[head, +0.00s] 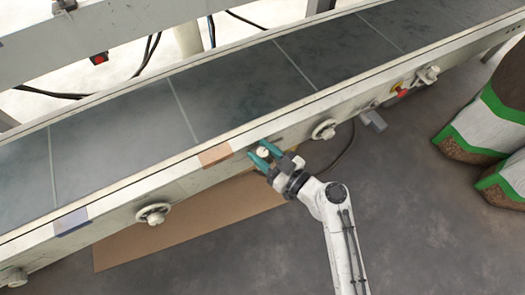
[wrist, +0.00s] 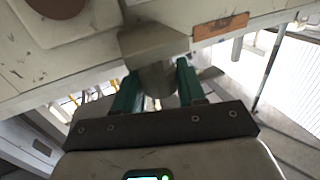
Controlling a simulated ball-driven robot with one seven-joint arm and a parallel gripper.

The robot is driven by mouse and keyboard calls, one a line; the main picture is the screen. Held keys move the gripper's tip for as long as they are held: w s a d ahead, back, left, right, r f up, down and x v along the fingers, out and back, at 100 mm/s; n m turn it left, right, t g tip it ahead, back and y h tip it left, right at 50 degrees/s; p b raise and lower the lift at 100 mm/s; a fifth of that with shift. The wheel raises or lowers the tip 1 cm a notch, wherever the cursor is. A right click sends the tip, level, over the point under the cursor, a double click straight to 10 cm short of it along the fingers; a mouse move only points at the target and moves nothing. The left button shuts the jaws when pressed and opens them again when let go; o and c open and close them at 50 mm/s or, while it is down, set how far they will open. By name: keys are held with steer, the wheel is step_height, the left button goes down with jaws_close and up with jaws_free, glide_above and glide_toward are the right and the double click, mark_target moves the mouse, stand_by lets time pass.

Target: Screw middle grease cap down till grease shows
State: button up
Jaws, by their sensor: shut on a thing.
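The grease cap is a small pale round piece (head: 263,151) on the side rail of the conveyor, right of a brown label. My gripper (head: 259,154) has teal fingers closed on either side of it. In the wrist view the cap shows as a grey cylinder (wrist: 158,80) under a pale block (wrist: 155,43) on the frame. My gripper's fingers (wrist: 158,72) stand left and right of it there. No grease can be made out in either view. The fingers hide the sides of the cap.
The conveyor belt (head: 240,85) runs diagonally behind the rail. Round knobs stick out of the rail at left (head: 153,213) and right (head: 323,130). A red button (head: 401,90) is farther right. Cardboard (head: 190,225) lies on the floor below. Filled sacks (head: 490,125) stand at right.

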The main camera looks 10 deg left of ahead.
steer(key=shift+c, duration=0.8)
steer(key=shift+f+m+t+h, duration=0.1)
steer(key=shift+m+t+h, duration=0.2)
steer(key=shift+t, duration=0.1)
